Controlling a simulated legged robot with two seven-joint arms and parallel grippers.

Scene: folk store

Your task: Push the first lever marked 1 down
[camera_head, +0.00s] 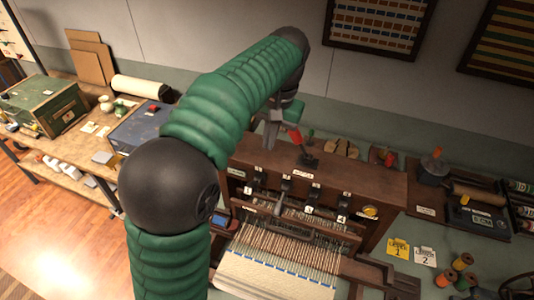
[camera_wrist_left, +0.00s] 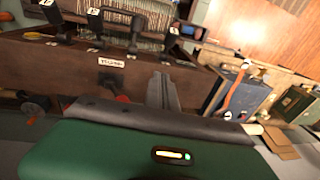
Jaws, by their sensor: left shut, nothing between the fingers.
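A wooden loom (camera_head: 330,177) with a row of small black levers stands below my left arm. The leftmost lever (camera_head: 261,170), by the label 1 (camera_head: 248,190), is partly hard to make out. My left gripper (camera_head: 268,137) is shut and empty, behind and above the left end of the loom's top board. In the wrist view its grey fingers (camera_wrist_left: 164,94) point toward the loom, close to the rightmost black lever (camera_wrist_left: 168,48). I see no clear contact with it. My right gripper is not in view.
A red-handled lever (camera_head: 297,138) stands on the loom top, right of my left gripper. Cards marked 1 (camera_head: 398,249) and 2 (camera_head: 426,256) and several thread spools (camera_head: 447,277) lie at the right. A workbench (camera_head: 65,150) stands at the left.

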